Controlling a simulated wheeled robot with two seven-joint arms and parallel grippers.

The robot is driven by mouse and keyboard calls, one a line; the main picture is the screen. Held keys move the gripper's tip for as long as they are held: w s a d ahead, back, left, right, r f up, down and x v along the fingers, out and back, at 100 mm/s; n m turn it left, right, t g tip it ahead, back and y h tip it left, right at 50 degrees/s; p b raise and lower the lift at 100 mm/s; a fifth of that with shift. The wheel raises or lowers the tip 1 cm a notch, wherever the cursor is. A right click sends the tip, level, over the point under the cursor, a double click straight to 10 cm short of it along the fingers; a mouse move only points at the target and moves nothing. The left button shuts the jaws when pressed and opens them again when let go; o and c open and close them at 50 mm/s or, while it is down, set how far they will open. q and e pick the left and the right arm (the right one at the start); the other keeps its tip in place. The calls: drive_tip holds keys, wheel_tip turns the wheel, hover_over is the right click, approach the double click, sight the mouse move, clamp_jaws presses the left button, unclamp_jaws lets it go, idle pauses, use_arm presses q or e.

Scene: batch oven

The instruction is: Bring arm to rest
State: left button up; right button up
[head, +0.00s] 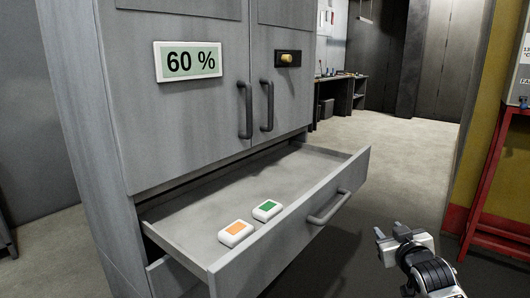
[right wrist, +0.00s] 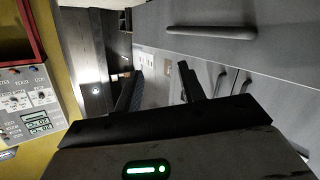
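My right gripper (head: 388,235) is at the lower right of the head view, in front of and to the right of the open drawer (head: 290,238), apart from its handle (head: 330,207). In the right wrist view its two dark fingers (right wrist: 158,88) stand apart with nothing between them. My left arm and gripper are not in view.
The grey cabinet (head: 190,115) has a 60 % display (head: 188,62) and a brass knob (head: 290,58). In the drawer lie a white-and-orange block (head: 235,233) and a white-and-green block (head: 267,210). A red stand (head: 487,180) is at right. Floor beyond the drawer is free.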

drive_tip(key=s+a+f+g+y, duration=0.2)
drive_tip(key=s+a+f, duration=0.7)
drive_tip(key=s+f, duration=0.4)
drive_tip(key=s+a+f+g+y, duration=0.1)
drive_tip(key=s+a, duration=0.3)
drive_tip(key=s, duration=0.6)
drive_tip(key=s+a+f+g+y, duration=0.1)
drive_tip(key=s+a, duration=0.3)
drive_tip(key=s, duration=0.7)
drive_tip(key=shift+f+g, duration=0.35)
drive_tip(key=shift+g, duration=0.05)
drive_tip(key=shift+s+a, duration=0.1)
